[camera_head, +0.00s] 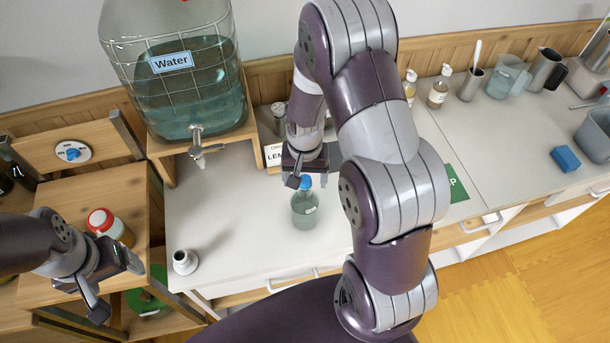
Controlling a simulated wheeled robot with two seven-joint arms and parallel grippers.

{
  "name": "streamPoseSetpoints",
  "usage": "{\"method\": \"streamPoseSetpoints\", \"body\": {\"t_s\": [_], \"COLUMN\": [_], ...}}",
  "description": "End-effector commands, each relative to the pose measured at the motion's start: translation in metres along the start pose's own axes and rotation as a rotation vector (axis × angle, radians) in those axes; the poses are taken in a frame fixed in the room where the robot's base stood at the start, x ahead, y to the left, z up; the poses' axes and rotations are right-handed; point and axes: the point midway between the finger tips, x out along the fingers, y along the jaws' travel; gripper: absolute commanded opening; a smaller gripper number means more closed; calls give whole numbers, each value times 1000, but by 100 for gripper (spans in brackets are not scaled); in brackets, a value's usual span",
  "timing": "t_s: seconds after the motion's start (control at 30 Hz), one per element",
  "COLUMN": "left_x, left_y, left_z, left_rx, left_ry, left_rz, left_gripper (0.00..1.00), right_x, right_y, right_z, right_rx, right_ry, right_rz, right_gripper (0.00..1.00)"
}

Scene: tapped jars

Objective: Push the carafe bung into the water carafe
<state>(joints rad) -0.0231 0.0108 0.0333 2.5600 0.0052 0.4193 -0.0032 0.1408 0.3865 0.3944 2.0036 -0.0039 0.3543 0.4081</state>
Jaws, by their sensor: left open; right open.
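The water carafe (305,213), a small clear vessel with bluish water, stands upright on the pale counter. A blue bung (306,182) shows at its mouth; I cannot tell how deep it sits. My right gripper (304,176) is open, pointing down, right at the bung and above the carafe. Its jaws partly hide the bung, and I cannot tell whether they touch it. My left gripper (116,290) is open and empty at the lower left, away from the carafe.
A large water jar (185,95) with a tap (200,145) stands on a wooden stand behind. A red-lidded jar (108,224) is near my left gripper. A small white vessel (185,262) stands at the counter's front left. Counter around the carafe is clear.

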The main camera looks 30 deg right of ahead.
Motion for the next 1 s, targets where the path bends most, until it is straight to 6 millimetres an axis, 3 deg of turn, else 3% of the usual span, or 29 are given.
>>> {"method": "streamPoseSetpoints", "body": {"t_s": [1.0], "left_x": [-21], "left_y": [0], "left_z": [-2], "left_rx": [0], "left_ry": [0], "left_rz": [0], "left_gripper": [80], "right_x": [-23], "right_y": [0], "right_z": [0], "right_rx": [0], "right_ry": [0], "right_rz": [0], "right_gripper": [79]}}
